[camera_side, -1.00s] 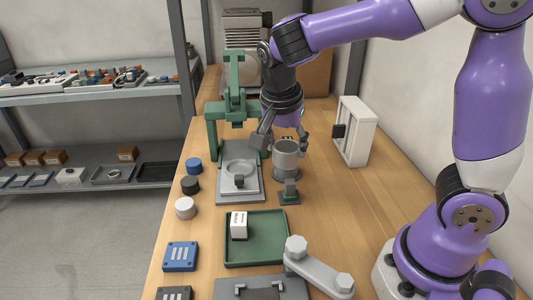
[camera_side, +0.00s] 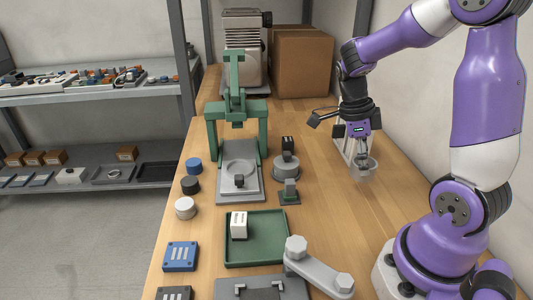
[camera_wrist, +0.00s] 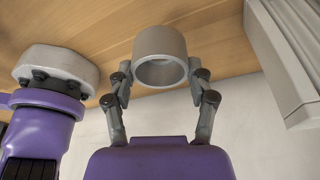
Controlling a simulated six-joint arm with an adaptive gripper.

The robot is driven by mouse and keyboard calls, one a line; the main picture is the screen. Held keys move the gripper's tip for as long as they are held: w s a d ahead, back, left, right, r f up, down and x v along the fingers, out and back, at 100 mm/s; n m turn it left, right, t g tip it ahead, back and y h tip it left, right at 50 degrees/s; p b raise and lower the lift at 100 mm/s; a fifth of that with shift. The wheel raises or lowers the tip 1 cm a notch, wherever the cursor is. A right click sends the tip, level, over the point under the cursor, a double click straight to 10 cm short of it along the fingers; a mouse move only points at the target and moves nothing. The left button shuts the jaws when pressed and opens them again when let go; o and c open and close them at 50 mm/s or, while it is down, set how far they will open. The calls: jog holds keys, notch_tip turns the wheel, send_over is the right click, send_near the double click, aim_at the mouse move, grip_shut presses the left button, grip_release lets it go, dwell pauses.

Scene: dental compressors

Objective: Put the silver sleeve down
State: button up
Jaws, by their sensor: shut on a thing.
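The silver sleeve (camera_side: 362,171) is a short, open grey cylinder at the right side of the bench. My gripper (camera_side: 362,158) is shut on it. In the wrist view the sleeve (camera_wrist: 160,57) sits between the two fingers of my gripper (camera_wrist: 160,88), and I look into its open end. The frames do not clearly show whether its bottom touches the wood.
A white panelled unit (camera_side: 341,135) is close behind my gripper. A green tray (camera_side: 270,240) holds a white block (camera_side: 239,225). Bare wood lies between base and sleeve.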

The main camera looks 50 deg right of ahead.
jog(key=d+f, duration=0.2)
jog(key=d, duration=0.1)
jog(key=shift+s, duration=0.4)
jog(key=shift+f, duration=1.9)
jog(key=o, duration=1.2)
jog(key=shift+f, duration=0.15)
